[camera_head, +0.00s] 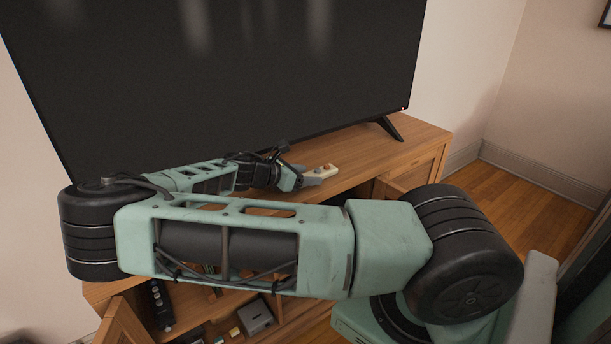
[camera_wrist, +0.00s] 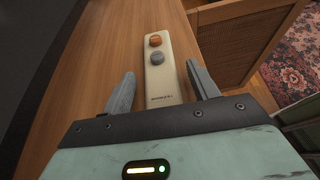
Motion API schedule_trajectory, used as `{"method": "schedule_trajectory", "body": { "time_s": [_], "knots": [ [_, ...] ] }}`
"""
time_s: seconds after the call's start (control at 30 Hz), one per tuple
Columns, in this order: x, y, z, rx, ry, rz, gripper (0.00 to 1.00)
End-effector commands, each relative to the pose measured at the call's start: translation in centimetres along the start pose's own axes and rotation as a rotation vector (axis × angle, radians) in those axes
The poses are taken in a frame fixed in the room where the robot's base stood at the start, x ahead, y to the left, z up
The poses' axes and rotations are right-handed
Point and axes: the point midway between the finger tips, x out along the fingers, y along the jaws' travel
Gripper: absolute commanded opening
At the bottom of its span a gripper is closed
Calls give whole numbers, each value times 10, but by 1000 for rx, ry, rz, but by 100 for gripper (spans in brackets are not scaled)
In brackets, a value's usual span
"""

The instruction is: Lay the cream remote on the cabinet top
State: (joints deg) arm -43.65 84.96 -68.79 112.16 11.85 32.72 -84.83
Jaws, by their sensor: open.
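The cream remote (camera_wrist: 157,45) lies flat on the wooden cabinet top (camera_wrist: 95,60), with an orange and a grey button showing. In the head view the remote (camera_head: 325,171) is on the cabinet top (camera_head: 375,156) near its front edge. My gripper (camera_wrist: 162,84) is open, with one finger on each side of the remote's near part and gaps showing between the fingers and the remote. In the head view my gripper (camera_head: 308,178) is at the remote's left end.
A large black television (camera_head: 230,70) stands along the back of the cabinet top. An open cabinet door (camera_wrist: 240,45) juts out at the front. Shelves below hold a dark remote (camera_head: 160,305) and a grey box (camera_head: 256,318). The cabinet top's right end is clear.

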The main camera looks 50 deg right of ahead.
Motion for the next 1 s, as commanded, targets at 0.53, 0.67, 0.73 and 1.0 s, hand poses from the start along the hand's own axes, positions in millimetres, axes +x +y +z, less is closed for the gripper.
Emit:
{"method": "schedule_trajectory", "body": {
  "time_s": [0.53, 0.67, 0.73, 1.0],
  "knots": [
    [-100, 1, -1, 0, 2, 3, 60],
    [-113, 1, 0, -1, 1, 3, 60],
    [-116, 1, 0, -1, 1, 3, 60],
    [-118, 0, 0, 0, 0, 1, 60]
  ]
}}
